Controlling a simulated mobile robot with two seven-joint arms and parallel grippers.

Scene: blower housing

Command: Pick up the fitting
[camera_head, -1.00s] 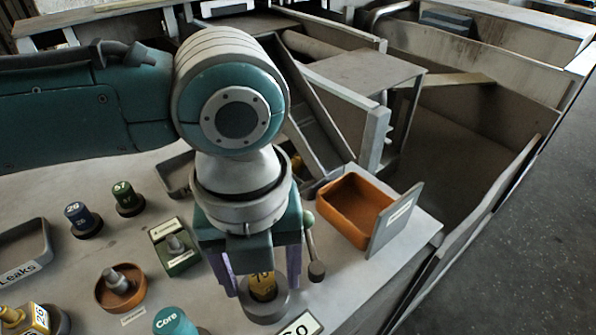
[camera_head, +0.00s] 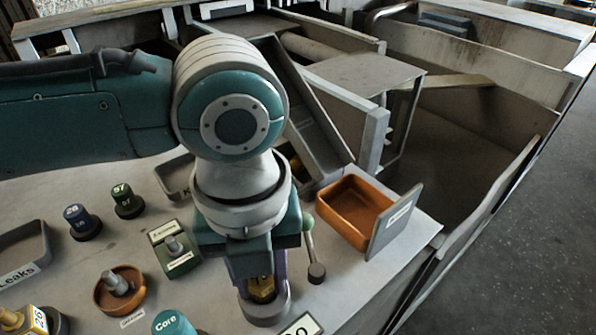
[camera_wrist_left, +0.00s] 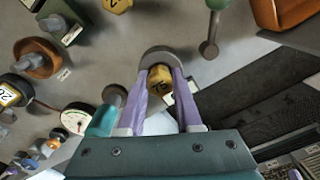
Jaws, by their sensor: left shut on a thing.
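The yellow fitting (camera_head: 261,291), marked with a black number, stands in a round grey holder (camera_head: 266,314) near the front of the bench. My left gripper (camera_head: 259,284) points down from above, its purple fingers shut on the fitting from both sides. In the left wrist view the fitting (camera_wrist_left: 160,77) shows between the fingertips (camera_wrist_left: 161,83), with the grey holder (camera_wrist_left: 156,54) around it. I cannot tell whether the fitting is clear of the holder's bottom. My right gripper is in neither view.
An orange bin (camera_head: 351,207) with a grey plate stands to the right. To the left are a green block (camera_head: 176,257), an orange dish (camera_head: 119,287) and a teal Core piece (camera_head: 172,323).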

